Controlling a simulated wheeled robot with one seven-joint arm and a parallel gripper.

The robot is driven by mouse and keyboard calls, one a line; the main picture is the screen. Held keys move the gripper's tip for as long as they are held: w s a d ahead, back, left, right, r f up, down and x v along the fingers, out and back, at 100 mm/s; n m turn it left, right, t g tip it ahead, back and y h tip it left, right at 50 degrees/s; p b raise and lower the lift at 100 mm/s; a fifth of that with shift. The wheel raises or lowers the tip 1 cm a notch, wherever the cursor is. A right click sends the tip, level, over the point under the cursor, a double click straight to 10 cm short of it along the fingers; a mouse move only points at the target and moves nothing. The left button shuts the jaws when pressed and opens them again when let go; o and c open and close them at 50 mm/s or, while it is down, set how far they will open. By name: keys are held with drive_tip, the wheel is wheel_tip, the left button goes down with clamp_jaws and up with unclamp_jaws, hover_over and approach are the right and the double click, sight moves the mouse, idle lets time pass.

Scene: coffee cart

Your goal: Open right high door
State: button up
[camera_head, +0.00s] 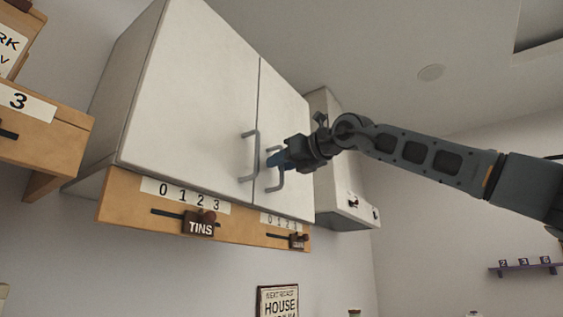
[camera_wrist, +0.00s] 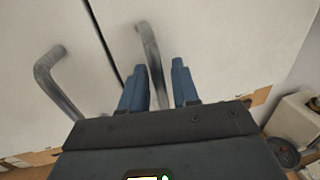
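The wall cabinet has a left high door (camera_head: 190,90) and a right high door (camera_head: 285,105), both shut, with a thin dark seam between them. The right door's grey bar handle (camera_head: 274,187) is partly hidden by my gripper (camera_head: 276,160). In the wrist view, my gripper (camera_wrist: 158,66) has its two blue fingers apart, with the right handle (camera_wrist: 150,50) running between them. The handle appears nearer the left finger, with a gap to the right finger; contact cannot be told. The left door's handle (camera_wrist: 46,78) stands clear to the left of the fingers.
A wooden rail (camera_head: 115,200) with a TINS slider (camera_head: 199,224) runs under the cabinet. A white hood-like box (camera_head: 340,200) stands close to the right of the cabinet. A wooden unit (camera_head: 45,135) is at left. Open room lies below and right.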

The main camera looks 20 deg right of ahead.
clamp_jaws()
drive_tip(key=shift+s+d, duration=0.1)
idle(0.4)
